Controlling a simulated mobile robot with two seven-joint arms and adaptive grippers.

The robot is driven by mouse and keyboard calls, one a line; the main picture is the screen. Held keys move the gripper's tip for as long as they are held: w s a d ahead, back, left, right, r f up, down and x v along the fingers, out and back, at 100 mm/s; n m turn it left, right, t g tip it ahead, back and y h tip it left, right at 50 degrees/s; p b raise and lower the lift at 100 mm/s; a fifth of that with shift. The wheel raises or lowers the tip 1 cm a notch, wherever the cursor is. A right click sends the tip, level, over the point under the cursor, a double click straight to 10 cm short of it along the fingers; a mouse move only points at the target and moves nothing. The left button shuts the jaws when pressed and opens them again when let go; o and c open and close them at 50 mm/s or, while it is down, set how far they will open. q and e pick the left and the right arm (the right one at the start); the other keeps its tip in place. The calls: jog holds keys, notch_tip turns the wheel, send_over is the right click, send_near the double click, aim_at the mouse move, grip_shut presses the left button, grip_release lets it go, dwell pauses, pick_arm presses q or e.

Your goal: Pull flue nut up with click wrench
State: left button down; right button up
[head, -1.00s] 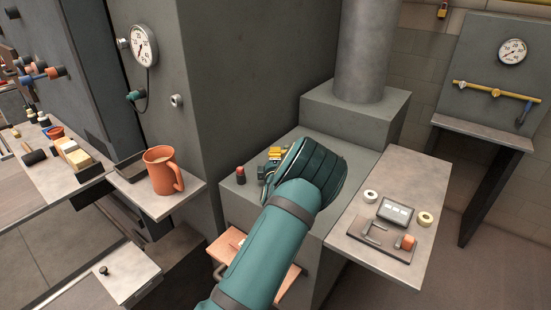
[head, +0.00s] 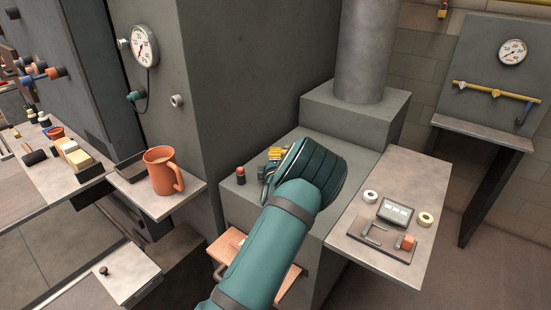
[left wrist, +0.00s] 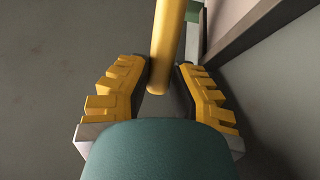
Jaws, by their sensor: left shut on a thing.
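My left gripper (head: 277,153) reaches over the grey block (head: 354,165) at the foot of the flue pipe; my teal wrist covers most of it in the head view. In the left wrist view its yellow fingers (left wrist: 160,70) are shut on a smooth yellow rod (left wrist: 167,38), which looks like the handle of the click wrench. The rod runs from the top edge down between the fingers. The wrench's head and the flue nut cannot be made out. A small dark teal piece (head: 261,172) shows beside the fingers. My right gripper is not in view.
A red-topped item (head: 240,175) stands left of my gripper. An orange mug (head: 162,172) sits on a ledge further left. A side shelf (head: 403,172) on the right holds tape rolls and a tray. The grey flue pipe (head: 363,50) rises behind.

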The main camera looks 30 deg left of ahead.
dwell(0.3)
pick_arm(q)
jog(key=shift+r+p, duration=0.85)
jog(key=shift+r, duration=1.65)
